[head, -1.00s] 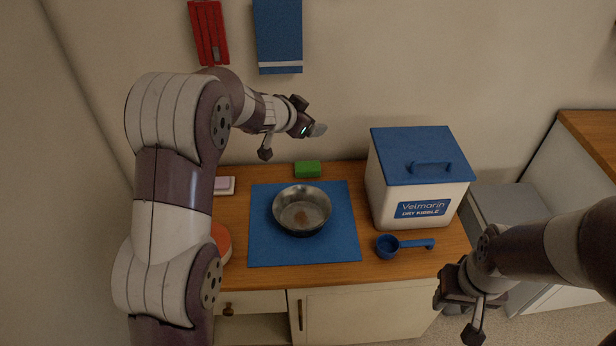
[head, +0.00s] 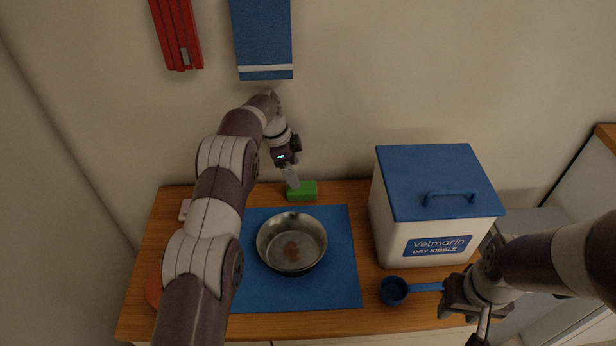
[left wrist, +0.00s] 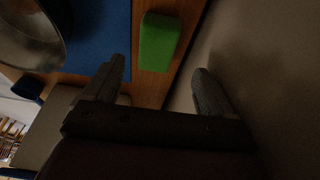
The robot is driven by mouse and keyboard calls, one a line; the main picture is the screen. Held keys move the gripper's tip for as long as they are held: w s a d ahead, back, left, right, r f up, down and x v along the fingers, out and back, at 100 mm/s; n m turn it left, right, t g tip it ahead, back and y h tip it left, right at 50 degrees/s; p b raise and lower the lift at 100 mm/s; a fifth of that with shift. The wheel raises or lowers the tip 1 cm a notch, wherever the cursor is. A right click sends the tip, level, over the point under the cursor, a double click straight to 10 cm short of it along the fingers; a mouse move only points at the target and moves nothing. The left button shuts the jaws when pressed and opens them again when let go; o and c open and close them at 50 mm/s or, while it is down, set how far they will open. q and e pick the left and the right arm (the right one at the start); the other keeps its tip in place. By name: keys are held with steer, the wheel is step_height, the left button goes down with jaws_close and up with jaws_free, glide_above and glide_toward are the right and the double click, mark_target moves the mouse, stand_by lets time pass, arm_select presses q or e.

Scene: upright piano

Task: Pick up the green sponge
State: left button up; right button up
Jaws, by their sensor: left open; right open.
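The green sponge (head: 302,191) lies on the wooden counter near the back wall, behind the metal bowl. In the left wrist view the sponge (left wrist: 160,42) shows beyond and between my open fingers, apart from them. My left gripper (head: 291,177) points down just above the sponge's left end in the head view, open and empty; it also shows in the left wrist view (left wrist: 160,90). My right gripper (head: 478,312) is at the lower right, by the scoop handle at the counter's front, open, its fingers only partly visible.
A metal bowl (head: 291,243) with brown residue stands on a blue mat (head: 335,285). A white kibble bin (head: 390,225) with blue lid stands right of the sponge. A blue scoop (head: 394,291) lies in front of it. Red and blue cloths (head: 262,40) hang on the wall.

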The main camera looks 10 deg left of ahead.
mark_target(302, 191)
arm_select(q)
steer(key=shift+a+r, duration=0.15)
steer(key=shift+r, duration=0.1)
steer(key=shift+s, duration=0.2)
steer(key=x, duration=0.7)
steer(key=shift+s+b, duration=0.15)
steer(key=shift+b, duration=0.25)
steer(key=shift+f, duration=0.1)
steer(key=c, duration=1.2)
